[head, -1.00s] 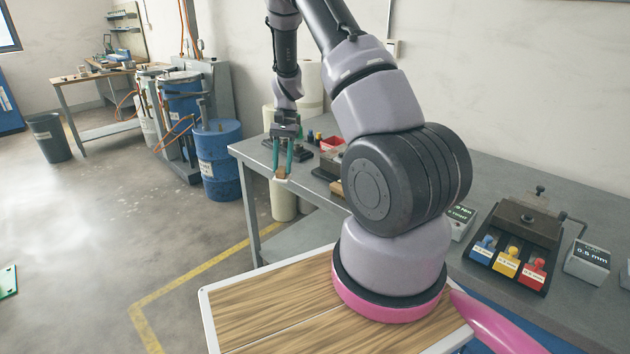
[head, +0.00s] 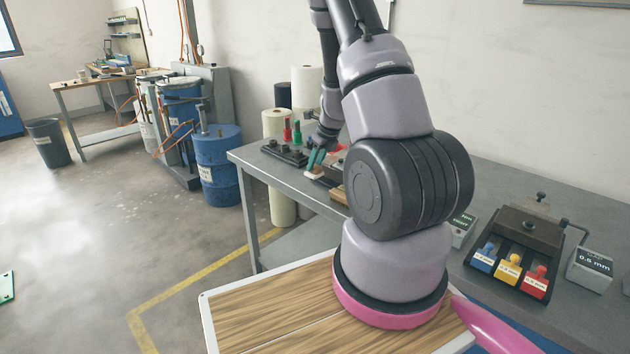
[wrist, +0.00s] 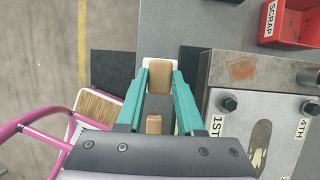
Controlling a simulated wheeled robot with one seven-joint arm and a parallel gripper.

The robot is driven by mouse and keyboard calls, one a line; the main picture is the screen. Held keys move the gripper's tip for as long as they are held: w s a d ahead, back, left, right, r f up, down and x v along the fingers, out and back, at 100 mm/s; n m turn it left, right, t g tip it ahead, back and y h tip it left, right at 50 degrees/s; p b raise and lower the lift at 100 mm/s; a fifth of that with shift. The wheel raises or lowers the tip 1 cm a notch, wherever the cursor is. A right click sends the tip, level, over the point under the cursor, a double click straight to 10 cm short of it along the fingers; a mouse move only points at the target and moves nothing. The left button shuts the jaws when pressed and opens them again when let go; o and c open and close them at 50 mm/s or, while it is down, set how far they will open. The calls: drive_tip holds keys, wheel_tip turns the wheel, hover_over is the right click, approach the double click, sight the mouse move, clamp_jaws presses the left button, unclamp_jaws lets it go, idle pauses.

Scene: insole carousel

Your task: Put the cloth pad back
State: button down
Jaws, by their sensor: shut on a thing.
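My gripper (head: 316,160) is over the left end of the grey bench, its teal fingers pointing down and toward the front edge. In the wrist view my gripper (wrist: 160,78) is shut on the cloth pad (wrist: 160,65), a tan block with white showing around its far end. In the head view the pad's white part (head: 312,176) shows small below the fingertips, near the bench's front edge. I cannot tell whether it touches the bench. A smaller tan piece (wrist: 153,124) shows between the fingers, closer to the palm; its link to the pad is unclear.
A metal fixture (wrist: 225,82) marked 1ST and 4TH stands close right of the fingers. A red SCRAP bin (wrist: 288,28) is beyond it. A black rack (head: 284,153) with red and green pieces stands left of my gripper. Dark patches flank the fingers.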

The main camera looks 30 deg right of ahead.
sight(317, 174)
drive_tip(key=shift+f, duration=2.65)
drive_tip(key=c, duration=0.5)
unclamp_jaws()
drive_tip(key=shift+f, duration=0.1)
drive_tip(key=shift+c, duration=0.2)
